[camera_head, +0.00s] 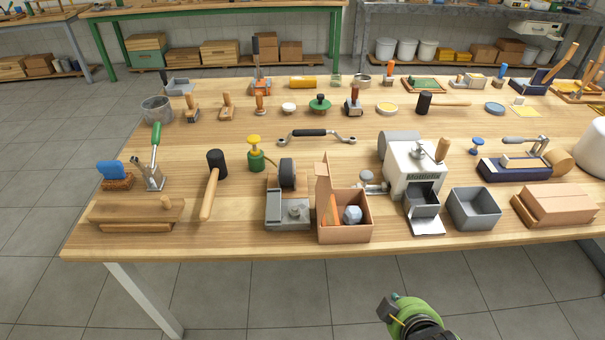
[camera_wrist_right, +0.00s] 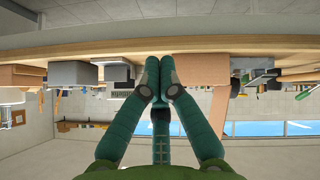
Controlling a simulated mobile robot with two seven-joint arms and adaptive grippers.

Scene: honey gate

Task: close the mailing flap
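The open cardboard mailing box (camera_head: 345,233) stands near the table's front edge, with an orange item and a grey faceted item inside. Its mailing flap (camera_head: 323,186) stands upright at the box's left side. In the right wrist view, which is upside down, the box (camera_wrist_right: 202,70) is right of the fingers and the flap (camera_wrist_right: 219,112) points down in the picture. My right gripper (camera_head: 390,310) is in front of the table, below and right of the box, apart from it. In the wrist view its green fingers (camera_wrist_right: 159,68) are together, with nothing seen between them. My left gripper is out of view.
A grey tool with a dark wheel (camera_head: 287,208) stands close left of the box. A white machine (camera_head: 411,171) with a metal chute and an open grey bin (camera_head: 475,209) stand to its right. A black mallet (camera_head: 214,182) lies further left. The floor before the table is clear.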

